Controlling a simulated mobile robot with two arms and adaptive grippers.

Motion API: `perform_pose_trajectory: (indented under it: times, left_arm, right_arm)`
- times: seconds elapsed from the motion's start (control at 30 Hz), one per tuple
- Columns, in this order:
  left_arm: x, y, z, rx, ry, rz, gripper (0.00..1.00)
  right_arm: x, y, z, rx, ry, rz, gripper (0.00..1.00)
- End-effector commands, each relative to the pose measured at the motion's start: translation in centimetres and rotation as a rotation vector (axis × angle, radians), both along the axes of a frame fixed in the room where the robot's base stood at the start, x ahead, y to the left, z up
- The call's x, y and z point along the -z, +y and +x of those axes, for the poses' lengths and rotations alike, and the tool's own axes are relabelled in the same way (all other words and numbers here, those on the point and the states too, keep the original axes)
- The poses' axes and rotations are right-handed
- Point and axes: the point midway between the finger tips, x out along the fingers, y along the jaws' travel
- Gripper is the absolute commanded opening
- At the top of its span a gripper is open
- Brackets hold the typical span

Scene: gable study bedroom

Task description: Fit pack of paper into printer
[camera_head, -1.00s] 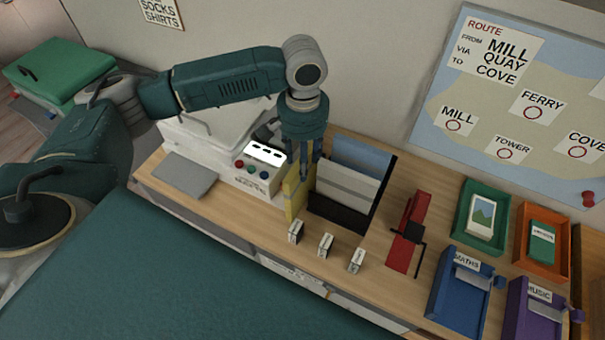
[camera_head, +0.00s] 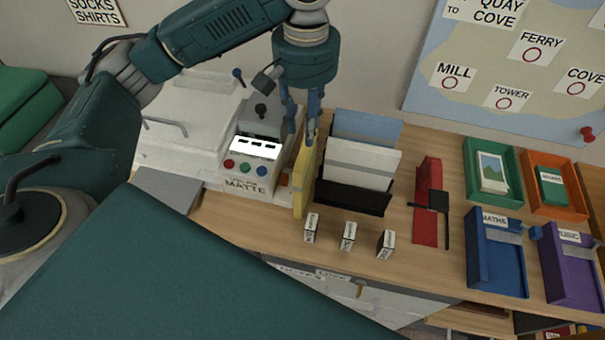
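The printer (camera_head: 190,120) is the white machine at the left of the desk, with a lit panel, coloured buttons and the word MATTE on its front. Right of it stand upright packs: a yellow one (camera_head: 304,188), a white one with a grey band (camera_head: 358,165) and a blue one (camera_head: 367,127) behind. My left gripper (camera_head: 302,130) points down at the top of the yellow pack, its two fingers apart with a gap showing between them. Whether they touch the pack is hard to tell. My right gripper is not in view.
Three small labelled blocks (camera_head: 348,236) stand in front of the packs. A red item with a black part (camera_head: 428,200) lies to the right, then green (camera_head: 467,160) and orange (camera_head: 583,210) trays and blue (camera_head: 495,265) and purple (camera_head: 567,275) holders. A grey flap (camera_head: 165,190) lies before the printer.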

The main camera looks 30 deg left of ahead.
Motion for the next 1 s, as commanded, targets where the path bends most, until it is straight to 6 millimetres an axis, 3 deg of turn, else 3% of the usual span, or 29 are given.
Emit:
perform_pose_trajectory:
  times: [0.1, 0.3, 0.4, 0.77, 1.0]
  left_arm:
    - [1.5, -0.1, -0.2, -0.003, 0.003, 0.000, 0.30]
    - [5.7, 0.0, -0.2, -0.004, 0.006, 0.002, 0.30]
    - [7.6, 0.0, -0.1, -0.005, 0.003, 0.001, 0.30]
    - [11.1, 0.0, -0.1, -0.003, 0.002, 0.001, 0.30]
    - [14.5, -0.1, -0.1, -0.004, 0.002, 0.000, 0.30]
  right_arm:
    - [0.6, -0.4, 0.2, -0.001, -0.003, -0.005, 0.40]
    - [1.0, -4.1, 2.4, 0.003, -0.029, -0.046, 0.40]
    - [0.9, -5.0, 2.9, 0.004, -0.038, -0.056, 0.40]
    - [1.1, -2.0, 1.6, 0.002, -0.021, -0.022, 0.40]
    - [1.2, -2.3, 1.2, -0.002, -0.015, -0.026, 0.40]
